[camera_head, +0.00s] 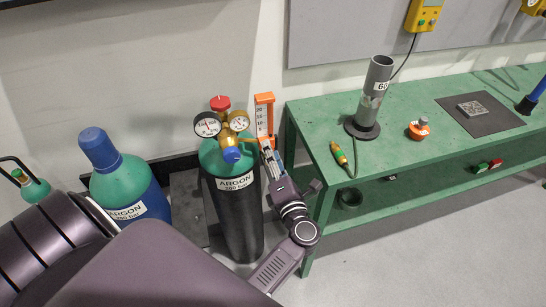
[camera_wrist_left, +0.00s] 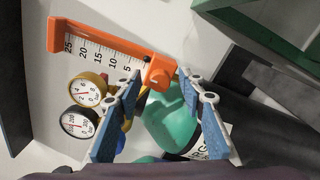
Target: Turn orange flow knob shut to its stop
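The orange flow knob (camera_wrist_left: 160,73) sits at the lower end of an orange flowmeter (camera_wrist_left: 98,40) with a white numbered scale. The flowmeter also shows in the head view (camera_head: 264,113), upright beside the regulator gauges of the black argon cylinder. My left gripper (camera_wrist_left: 160,74) is open, with one fingertip on each side of the knob; small gaps seem to show, and contact is unclear. In the head view the left gripper (camera_head: 269,152) is just below the flowmeter and partly hides the knob. My right gripper is not in view.
Two gauges (camera_head: 207,124) and a red cap (camera_head: 220,103) are close left of the flowmeter. A green-and-black argon cylinder (camera_head: 240,215) stands below, a blue-green cylinder (camera_head: 125,185) further left. A green bench (camera_head: 460,150) stands close on the right.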

